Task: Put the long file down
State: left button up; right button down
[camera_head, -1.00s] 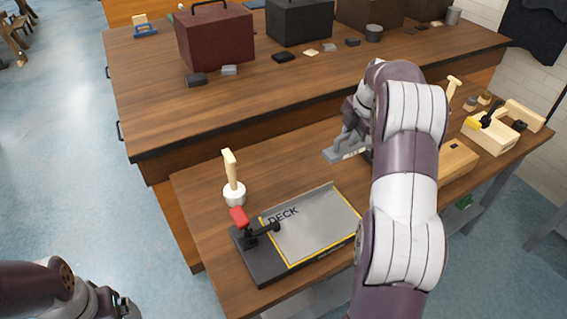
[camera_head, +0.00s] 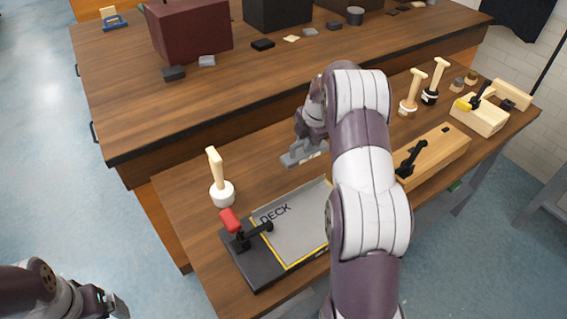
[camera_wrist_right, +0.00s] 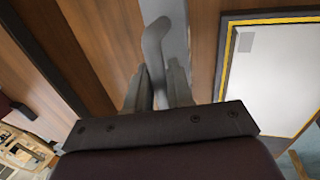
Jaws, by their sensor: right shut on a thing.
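My right gripper (camera_head: 301,147) is low over the workbench, behind the DECK plate. In the right wrist view its fingers (camera_wrist_right: 158,88) are shut on a narrow grey piece with a bent top (camera_wrist_right: 155,48), which I take as the long file. A flat grey strip (camera_wrist_right: 178,25) runs beside and beyond it; I cannot tell whether it is part of the file. In the head view a grey bar with a pale mark (camera_head: 302,155) shows at the fingers; whether it touches the bench is unclear. My left gripper (camera_head: 112,302) is at the bottom left, away from the bench, its jaws unclear.
The DECK plate (camera_head: 297,225) has a red-handled clamp (camera_head: 230,220). A long wooden block (camera_head: 440,152), upright handled tools (camera_head: 409,103) and a wooden box (camera_head: 478,118) are at the right. Bare bench (camera_head: 255,165) lies left of my right gripper.

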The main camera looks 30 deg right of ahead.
jog(key=w+a+f, duration=0.2)
jog(key=a, duration=0.1)
jog(key=w+a+f+p, duration=0.1)
jog(key=a, duration=0.1)
jog(key=shift+a+f, duration=0.2)
jog(key=shift+f, duration=0.1)
notch_tip(320, 180, down, 4)
jog(key=shift+s+r+p, duration=0.1)
jog(key=shift+r+p, duration=0.1)
jog(key=shift+p, duration=0.2)
jog(key=shift+f, duration=0.2)
jog(key=c, duration=1)
grip_release()
